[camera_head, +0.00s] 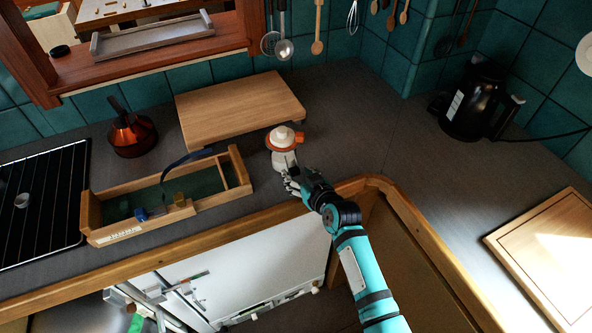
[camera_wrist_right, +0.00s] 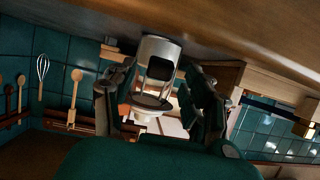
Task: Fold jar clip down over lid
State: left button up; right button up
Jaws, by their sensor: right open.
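A small white jar (camera_head: 284,158) stands on the dark counter, with a pale knobbed lid (camera_head: 282,136) and orange parts around its top. In the right wrist view the picture is turned over, and the jar (camera_wrist_right: 159,52) shows with its lid (camera_wrist_right: 146,115) lower down. The clip cannot be made out clearly. My right gripper (camera_head: 292,179) is at the near side of the jar, low beside its body. In the wrist view its open fingers (camera_wrist_right: 158,97) lie on either side of the jar; contact cannot be told. My left gripper is not seen.
A wooden toolbox (camera_head: 203,203) stands left of the jar. A cutting board (camera_head: 240,108) lies behind it. An orange-brown pot (camera_head: 132,134) and black rack (camera_head: 40,200) are farther left. A black kettle (camera_head: 474,100) stands right. Counter between jar and kettle is clear.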

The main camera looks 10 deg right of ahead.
aim_at(296, 174)
jog(key=shift+x, duration=1.05)
grip_shut()
jog(key=shift+f, duration=0.15)
jog(key=t+b, duration=0.1)
jog(key=b, duration=0.2)
jog(key=w+f+t+y+b, duration=0.1)
jog(key=b, duration=0.3)
jog(key=shift+a, duration=0.1)
jog(key=shift+r+t+b, duration=0.1)
jog(key=shift+t+b, duration=0.3)
jog(key=shift+b, duration=0.15)
jog(key=shift+r, duration=0.1)
grip_release()
